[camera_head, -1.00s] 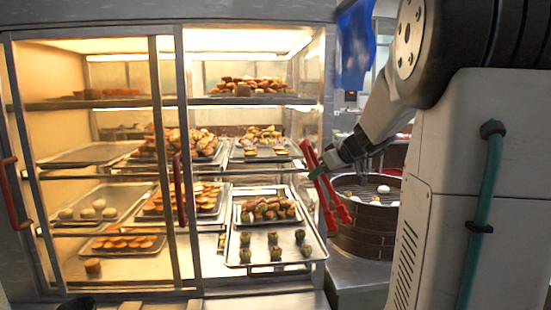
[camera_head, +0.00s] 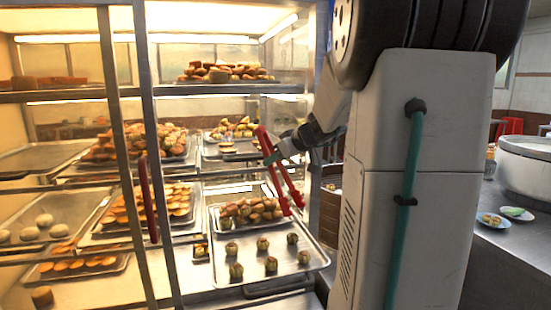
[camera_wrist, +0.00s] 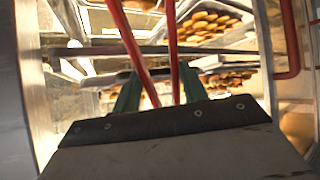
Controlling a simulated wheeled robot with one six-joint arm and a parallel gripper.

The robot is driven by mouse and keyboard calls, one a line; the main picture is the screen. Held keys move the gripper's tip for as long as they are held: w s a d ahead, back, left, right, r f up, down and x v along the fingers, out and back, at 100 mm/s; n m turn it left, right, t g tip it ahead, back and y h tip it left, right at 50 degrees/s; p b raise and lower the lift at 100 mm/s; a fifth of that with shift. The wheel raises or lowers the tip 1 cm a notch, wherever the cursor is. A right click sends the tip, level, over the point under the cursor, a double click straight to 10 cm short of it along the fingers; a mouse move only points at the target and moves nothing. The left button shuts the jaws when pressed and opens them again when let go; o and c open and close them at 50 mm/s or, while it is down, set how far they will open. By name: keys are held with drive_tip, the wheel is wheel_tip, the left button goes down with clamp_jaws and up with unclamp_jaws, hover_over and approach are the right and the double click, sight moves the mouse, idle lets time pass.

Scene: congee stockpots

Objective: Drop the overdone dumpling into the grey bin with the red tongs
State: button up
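The red tongs (camera_head: 265,142) are in my gripper (camera_head: 275,157), their jaws pointing down in front of the cabinet's right side. In the wrist view, the tongs (camera_wrist: 135,45) run between the green fingers of my gripper (camera_wrist: 158,82), which is shut on them. The tong tips look apart and I see nothing between them. Several small dumpling-like pieces (camera_head: 236,270) stand on a metal tray (camera_head: 207,275) in the cabinet, below and left of the tongs. I cannot tell which dumpling is overdone. I do not see a grey bin.
The lit cabinet (camera_head: 147,200) with metal posts and several shelves fills the left. A dark round steamer (camera_head: 330,207) is mostly hidden behind my arm. At right, a counter (camera_head: 500,245) carries a large pale pot (camera_head: 525,165) and small plates (camera_head: 517,213).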

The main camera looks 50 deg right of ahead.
wheel_tip(320, 180, down, 10)
idle(0.8)
drive_tip(key=shift+r, duration=0.1)
clamp_jaws()
wheel_tip(320, 180, up, 12)
idle(0.9)
idle(0.5)
